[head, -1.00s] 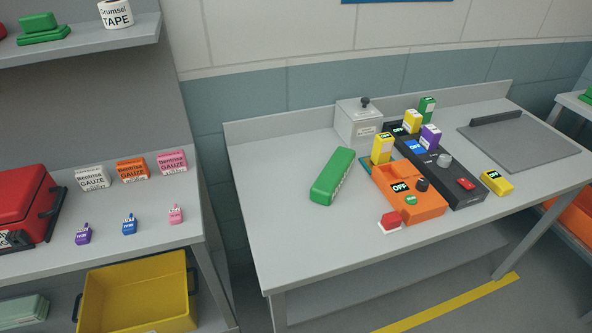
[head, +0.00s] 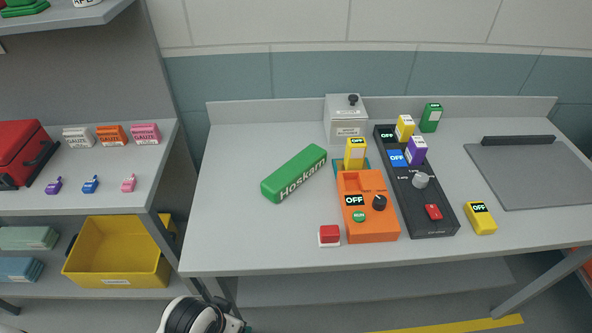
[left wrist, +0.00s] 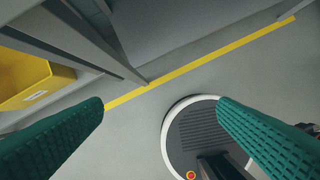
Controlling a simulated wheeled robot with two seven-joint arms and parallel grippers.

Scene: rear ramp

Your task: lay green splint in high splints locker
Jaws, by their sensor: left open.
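A long green case-like piece marked "Hoskann" (head: 294,173) lies slantwise on the grey bench (head: 240,240), left of the orange device; I cannot tell if it is the green splint. No locker marked for splints can be made out. My left arm shows at the bottom edge of the head view, below the bench front. In the left wrist view my left gripper (left wrist: 160,105) is open, its teal fingers wide apart with only floor and part of my base between them. My right gripper is not in view.
An orange device (head: 368,222), a black device (head: 436,221), a grey box (head: 346,129) and small cartons crowd the bench's middle. A red-topped button (head: 329,235) sits near the front edge. A yellow bin (head: 118,250) stands on the left rack's lower shelf. The bench's left part is clear.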

